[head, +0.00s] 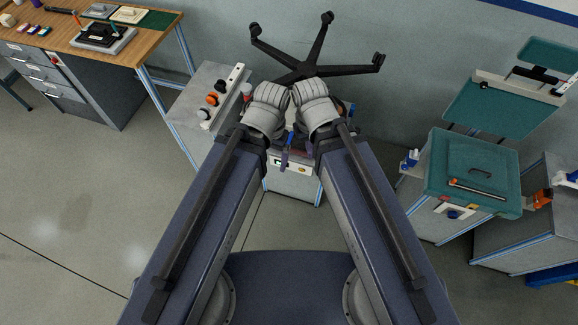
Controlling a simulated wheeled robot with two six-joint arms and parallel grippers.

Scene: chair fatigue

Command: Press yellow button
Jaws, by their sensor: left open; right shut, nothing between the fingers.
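A pale control panel (290,167) shows low between my two arms, on the front of a grey cabinet. A small yellowish button (303,163) sits on it. My arms cover much of the panel. My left gripper (287,152) is open and small in the picture, between the arms above the panel. My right gripper (307,147) is shut and empty, close to the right arm and partly hidden by it. I cannot tell whether either gripper touches the panel.
Orange and black knobs (212,99) stand on the grey bench at left. A black five-legged chair base (305,68) is behind my arms. A wooden desk (150,38) is at upper left. A green-topped cabinet (470,165) stands at right. The floor at left is clear.

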